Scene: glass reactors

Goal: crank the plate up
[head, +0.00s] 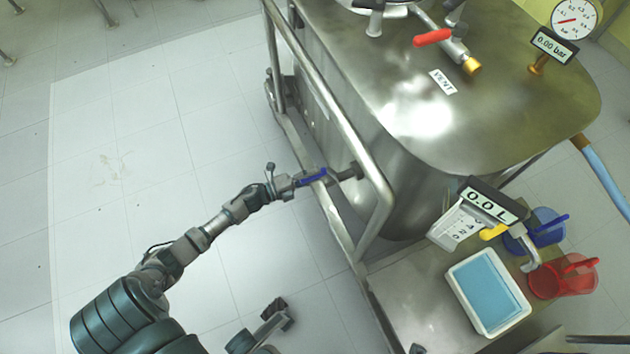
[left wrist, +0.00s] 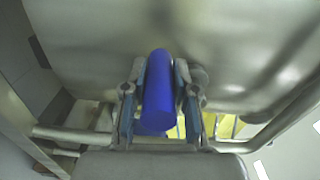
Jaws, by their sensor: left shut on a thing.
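A blue crank handle (head: 313,177) sticks out from the side of the steel reactor vessel (head: 395,160), near the rail of its frame. My left gripper (head: 285,184) is at this handle. In the left wrist view the blue handle (left wrist: 158,92) lies between the two fingers of my left gripper (left wrist: 160,105), which are shut on it. A grey jointed part at the bottom of the head view (head: 268,325) looks like my right gripper; its jaws cannot be made out. I cannot pick out the plate in either view.
A tubular frame rail (head: 335,105) runs close beside the handle. On the right are a white tray of blue liquid (head: 451,277), a red jug (head: 557,283), a blue jug (head: 548,220) and a display reading 0.0 L (head: 492,202). The tiled floor at left is clear.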

